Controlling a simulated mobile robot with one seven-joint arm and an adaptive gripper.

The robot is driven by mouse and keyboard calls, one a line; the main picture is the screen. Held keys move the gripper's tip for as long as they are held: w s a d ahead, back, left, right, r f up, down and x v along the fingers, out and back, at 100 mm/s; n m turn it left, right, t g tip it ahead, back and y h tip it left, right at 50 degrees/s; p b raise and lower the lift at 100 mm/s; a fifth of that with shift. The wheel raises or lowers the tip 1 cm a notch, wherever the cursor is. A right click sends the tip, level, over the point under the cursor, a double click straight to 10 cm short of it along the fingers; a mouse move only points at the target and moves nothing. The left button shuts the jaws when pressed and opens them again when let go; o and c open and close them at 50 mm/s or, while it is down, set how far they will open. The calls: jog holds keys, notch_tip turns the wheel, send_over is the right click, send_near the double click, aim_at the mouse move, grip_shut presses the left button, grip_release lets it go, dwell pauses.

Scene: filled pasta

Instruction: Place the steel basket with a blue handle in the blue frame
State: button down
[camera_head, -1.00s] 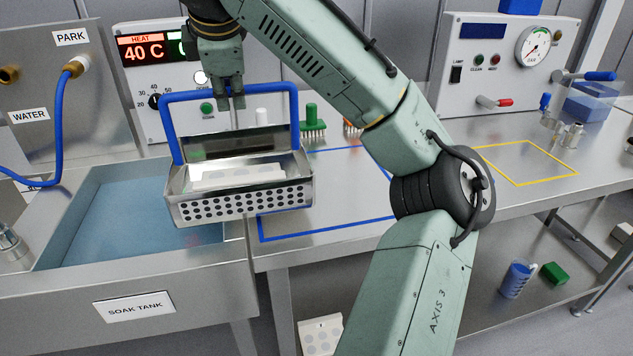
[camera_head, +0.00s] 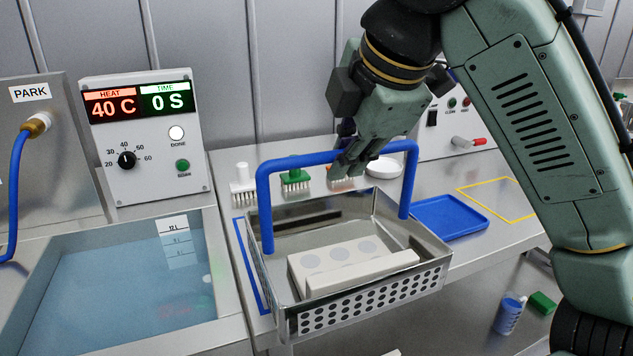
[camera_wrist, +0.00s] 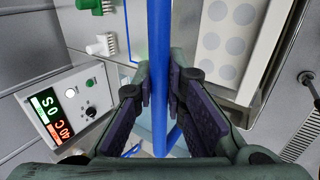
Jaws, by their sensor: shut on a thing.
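The steel basket (camera_head: 375,302) has perforated sides and a blue handle (camera_head: 262,205). It holds a white block with grey round spots (camera_head: 340,262). My gripper (camera_head: 350,168) is shut on the top bar of the handle, and the basket hangs below it. In the wrist view the handle bar (camera_wrist: 160,45) runs between the two finger pads (camera_wrist: 160,105). The blue frame (camera_head: 248,270) is an outline on the steel counter. Its left edge shows beside the basket, and the basket hides most of the rest. I cannot tell whether the basket touches the counter.
The soak tank (camera_head: 110,290) with bluish water lies to the left. Brushes (camera_head: 295,180) stand behind the basket. A blue tray (camera_head: 448,217) and a yellow outline (camera_head: 500,185) lie to the right. A control box (camera_head: 145,140) stands at the back left.

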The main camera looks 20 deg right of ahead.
jog(key=w+f+p, duration=0.1)
jog(key=w+f, duration=0.1)
jog(key=w, duration=0.5)
jog(key=w+d+f+p, duration=0.1)
jog(key=w+f+p, duration=0.1)
jog(key=w, duration=0.5)
jog(key=shift+d+f, duration=0.3)
jog(key=shift+f, duration=0.05)
jog(key=c, duration=1.6)
grip_release()
jog(key=shift+f, duration=0.1)
jog(key=shift+c, duration=0.2)
jog(key=v, duration=1.2)
jog(key=shift+b, duration=0.3)
